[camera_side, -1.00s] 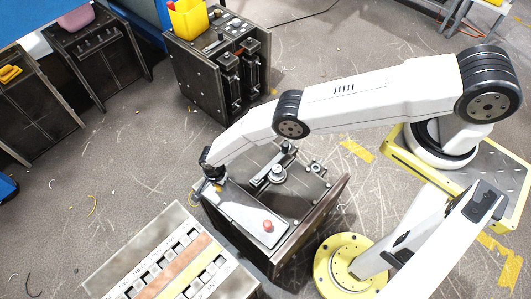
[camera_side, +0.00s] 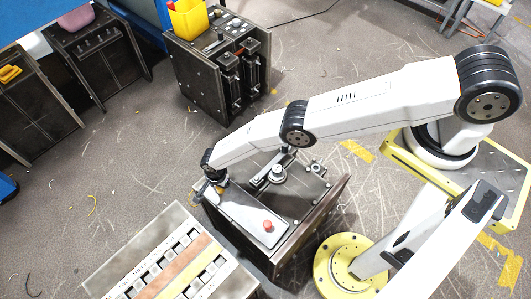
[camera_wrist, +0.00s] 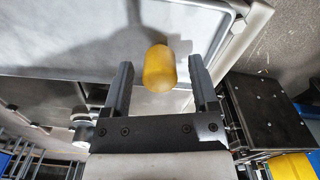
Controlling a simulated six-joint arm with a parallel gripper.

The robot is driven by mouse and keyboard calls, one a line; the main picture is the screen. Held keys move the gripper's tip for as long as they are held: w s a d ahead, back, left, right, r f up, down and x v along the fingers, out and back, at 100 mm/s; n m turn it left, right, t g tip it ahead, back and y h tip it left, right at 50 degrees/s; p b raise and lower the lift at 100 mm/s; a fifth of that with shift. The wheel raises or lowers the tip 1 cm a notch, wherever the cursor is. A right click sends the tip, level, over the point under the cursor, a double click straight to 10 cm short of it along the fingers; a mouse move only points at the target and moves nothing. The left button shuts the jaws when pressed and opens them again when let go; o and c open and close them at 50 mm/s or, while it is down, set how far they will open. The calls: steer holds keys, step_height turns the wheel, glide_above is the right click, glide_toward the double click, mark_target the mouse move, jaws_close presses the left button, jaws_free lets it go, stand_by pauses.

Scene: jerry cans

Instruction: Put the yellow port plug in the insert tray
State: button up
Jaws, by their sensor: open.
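The yellow port plug (camera_wrist: 159,69) shows in the wrist view as a rounded yellow piece between the two fingers of my gripper (camera_wrist: 160,75). The fingers are open, with a gap visible on each side of the plug. In the side view my gripper (camera_side: 207,188) is low over the left end of the grey sloped panel on the dark metal fixture; the plug is too small to tell there. A tray with rows of square pockets and coloured strips (camera_side: 205,243), which looks like the insert tray, is at the bottom left of the side view.
The dark fixture (camera_side: 300,235) carries a red button (camera_side: 267,226) and upright round fittings near my arm. A dark cabinet (camera_side: 205,85) with a yellow bin (camera_side: 188,19) stands behind. Scratched floor (camera_side: 110,160) is open to the left.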

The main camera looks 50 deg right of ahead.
steer(key=shift+r, duration=0.2)
steer(key=shift+w+r, duration=0.1)
steer(key=shift+r, duration=0.5)
step_height(320, 180, up, 10)
steer(key=shift+r, duration=0.2)
stand_by(0.9)
steer(key=shift+r, duration=0.1)
stand_by(0.5)
